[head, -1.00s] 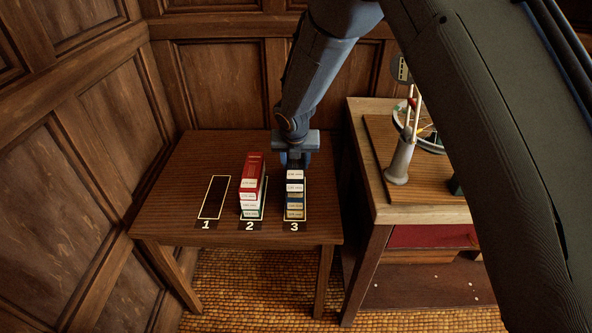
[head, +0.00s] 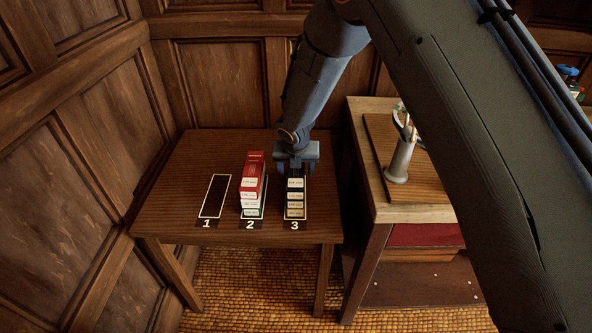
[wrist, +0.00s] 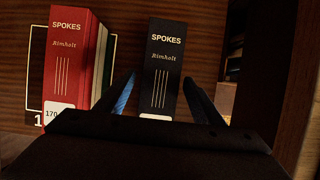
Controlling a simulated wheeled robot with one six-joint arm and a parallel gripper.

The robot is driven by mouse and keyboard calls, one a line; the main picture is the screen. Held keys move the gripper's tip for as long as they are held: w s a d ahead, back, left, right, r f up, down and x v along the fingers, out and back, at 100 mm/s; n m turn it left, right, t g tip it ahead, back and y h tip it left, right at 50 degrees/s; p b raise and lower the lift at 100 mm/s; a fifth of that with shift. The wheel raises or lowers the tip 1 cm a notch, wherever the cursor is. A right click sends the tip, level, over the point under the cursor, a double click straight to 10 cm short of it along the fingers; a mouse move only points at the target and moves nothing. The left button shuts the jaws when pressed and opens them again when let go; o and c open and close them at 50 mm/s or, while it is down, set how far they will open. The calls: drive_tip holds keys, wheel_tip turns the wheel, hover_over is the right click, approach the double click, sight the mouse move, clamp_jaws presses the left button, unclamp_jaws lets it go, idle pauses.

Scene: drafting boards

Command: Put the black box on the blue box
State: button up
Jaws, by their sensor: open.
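The black box (wrist: 161,55), lettered "SPOKES Rimholt", lies on top of the stack at spot 3 on the small table; its white-labelled end (head: 295,183) faces me in the head view. In the head view my gripper (head: 296,165) is low over the far end of that stack. Dark and tan layers lie below the black box. I cannot tell for sure which layer is the blue box.
A red box (head: 253,165) tops the neighbouring stack at spot 2, close to the left of my gripper; it also shows in the wrist view (wrist: 67,60). Spot 1 (head: 214,197) is an empty outline. A taller cabinet (head: 436,211) with a grey cup (head: 399,162) stands at right.

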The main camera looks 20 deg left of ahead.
drive_tip(key=shift+r, duration=0.1)
drive_tip(key=b+v, duration=0.2)
drive_tip(key=v, duration=1)
drive_tip(key=shift+s+d, duration=0.1)
drive_tip(key=s+d+r+m+g+h, duration=0.1)
drive_tip(key=s+d+r+m, duration=0.15)
drive_tip(key=d+m, duration=0.85)
drive_tip(key=s+d+r+m, duration=0.1)
drive_tip(key=s+d+m, duration=0.3)
drive_tip(key=d+m, duration=0.6)
drive_tip(key=s+d+m+g, duration=0.1)
drive_tip(key=s+d+m, duration=1.3)
drive_tip(key=m, duration=0.3)
drive_tip(key=shift+d+r+m+g, duration=0.15)
drive_tip(key=shift+d+m+g, duration=0.25)
drive_tip(key=shift+d, duration=0.45)
